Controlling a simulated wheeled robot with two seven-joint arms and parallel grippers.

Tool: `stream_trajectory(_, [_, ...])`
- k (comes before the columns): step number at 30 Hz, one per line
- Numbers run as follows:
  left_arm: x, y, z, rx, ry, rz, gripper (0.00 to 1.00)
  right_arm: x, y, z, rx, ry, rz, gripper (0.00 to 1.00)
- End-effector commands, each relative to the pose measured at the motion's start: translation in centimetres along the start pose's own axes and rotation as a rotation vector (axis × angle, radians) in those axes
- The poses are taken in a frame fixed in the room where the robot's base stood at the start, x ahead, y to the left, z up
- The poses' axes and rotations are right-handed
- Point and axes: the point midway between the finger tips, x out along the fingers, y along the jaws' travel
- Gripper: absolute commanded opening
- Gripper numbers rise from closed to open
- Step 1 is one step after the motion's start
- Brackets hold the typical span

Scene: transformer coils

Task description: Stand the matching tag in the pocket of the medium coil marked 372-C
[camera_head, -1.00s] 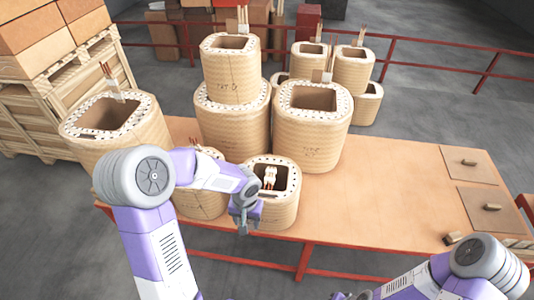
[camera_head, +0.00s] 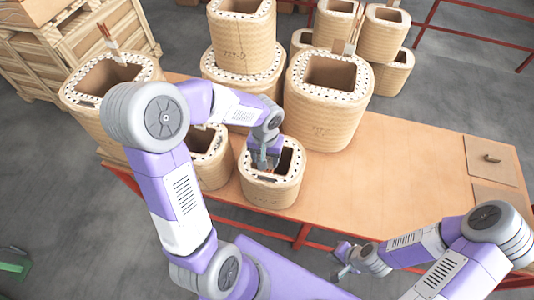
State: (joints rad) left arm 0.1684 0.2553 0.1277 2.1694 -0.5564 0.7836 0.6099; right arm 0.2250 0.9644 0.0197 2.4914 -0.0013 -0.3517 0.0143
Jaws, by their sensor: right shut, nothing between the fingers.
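Several woven tan coils with open tops stand on the orange table (camera_head: 420,148). A marked medium-looking coil (camera_head: 325,112) stands mid-table, its lettering too small to read. The stacked coil (camera_head: 243,35) left of it also bears unreadable writing. A small coil (camera_head: 268,193) stands at the front edge. My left gripper (camera_head: 264,162) points down at this small coil's opening; its fingers are too hidden to tell their state. My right gripper (camera_head: 340,262) is shut and empty, low in front of the table. I cannot make out a matching tag for certain.
Another small coil (camera_head: 212,168) is partly behind my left arm. A large coil (camera_head: 85,113) stands at the left end. A board with a small block (camera_head: 492,158) lies at the right. The table's right middle is clear. Crates and a red rail (camera_head: 480,34) stand behind.

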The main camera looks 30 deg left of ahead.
Motion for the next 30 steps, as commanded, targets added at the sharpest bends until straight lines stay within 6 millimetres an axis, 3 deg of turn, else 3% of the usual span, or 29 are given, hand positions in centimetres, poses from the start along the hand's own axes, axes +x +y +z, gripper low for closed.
stream_trajectory(30, [7.3, 0.0, 0.0, 0.0, -0.002, 0.0, 0.29, 5.1, 1.9, -0.3, 0.0, 0.001, 0.0, 0.0])
